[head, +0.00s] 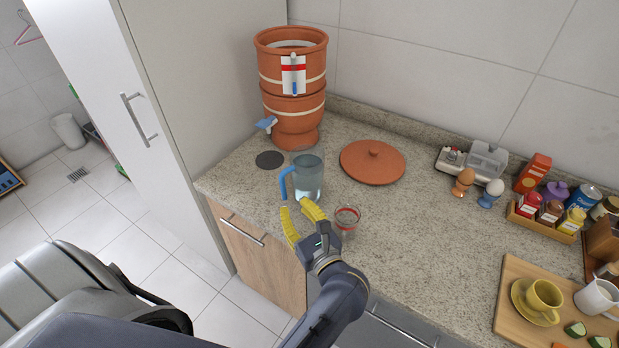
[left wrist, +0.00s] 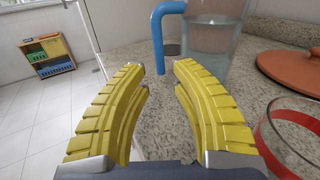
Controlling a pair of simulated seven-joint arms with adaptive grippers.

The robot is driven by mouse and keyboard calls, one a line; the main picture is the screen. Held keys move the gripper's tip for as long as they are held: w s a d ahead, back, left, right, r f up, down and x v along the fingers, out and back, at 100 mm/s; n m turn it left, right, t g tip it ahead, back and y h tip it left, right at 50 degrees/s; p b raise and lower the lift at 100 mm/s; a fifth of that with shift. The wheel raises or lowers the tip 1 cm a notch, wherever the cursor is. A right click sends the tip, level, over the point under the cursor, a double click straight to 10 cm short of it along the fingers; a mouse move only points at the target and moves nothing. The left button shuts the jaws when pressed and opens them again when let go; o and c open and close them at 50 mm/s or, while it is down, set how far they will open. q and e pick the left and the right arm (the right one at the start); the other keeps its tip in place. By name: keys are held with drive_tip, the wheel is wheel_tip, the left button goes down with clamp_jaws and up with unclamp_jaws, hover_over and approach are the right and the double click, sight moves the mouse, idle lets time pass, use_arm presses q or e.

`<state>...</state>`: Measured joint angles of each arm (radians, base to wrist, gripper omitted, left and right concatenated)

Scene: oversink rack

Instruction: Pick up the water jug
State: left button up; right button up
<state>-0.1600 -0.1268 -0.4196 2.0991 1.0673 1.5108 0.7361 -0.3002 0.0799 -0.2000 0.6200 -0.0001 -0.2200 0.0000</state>
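The water jug (head: 309,178) is clear with a blue handle (head: 286,182) on its left side. It stands upright on the speckled counter in front of the clay water filter, and holds some water. It also shows in the left wrist view (left wrist: 210,40), with its handle (left wrist: 160,35) straight ahead between the fingers. My left gripper (head: 297,214) has yellow fingers, is open and empty, and is just on the near side of the jug, apart from it. In the left wrist view its fingertips (left wrist: 160,70) are spread with bare counter between them. My right gripper is not in view.
A glass with a red band (head: 346,219) stands close right of my left gripper. The clay filter (head: 292,110) with a blue tap is behind the jug. A clay lid (head: 372,163) lies to the right. The counter's front edge is near.

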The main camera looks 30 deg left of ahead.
sight(285, 193)
use_arm(q)
drive_tip(key=shift+x, duration=3.7)
drive_tip(key=shift+f, duration=0.1)
clamp_jaws()
